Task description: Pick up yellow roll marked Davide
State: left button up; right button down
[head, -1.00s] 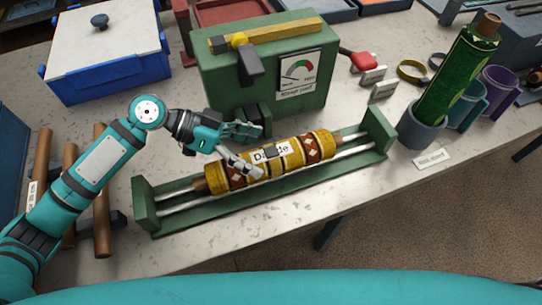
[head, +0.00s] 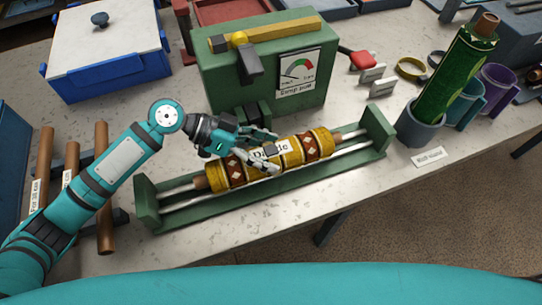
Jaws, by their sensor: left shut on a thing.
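The yellow roll (head: 314,146) has red and white diamond bands and a white name label, partly covered by my gripper; the letters I can read fit "Davide". It lies along the two metal rails of a green cradle (head: 146,203) in the middle of the table. My left gripper (head: 268,152) reaches in from the left and is shut on the roll near its label, with fingers on either side of it. The roll appears to rest on the rails. My right gripper is not in view.
A green box with a gauge (head: 300,72) stands just behind the cradle. A blue bin with a white lid (head: 105,45) is at back left. Brown rods (head: 103,185) lie at left. A green roll (head: 455,75) stands upright in a grey cup (head: 420,130) at right.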

pick_arm(q)
jog(key=shift+s, duration=0.1)
jog(key=c, duration=0.4)
jog(key=shift+r, duration=0.1)
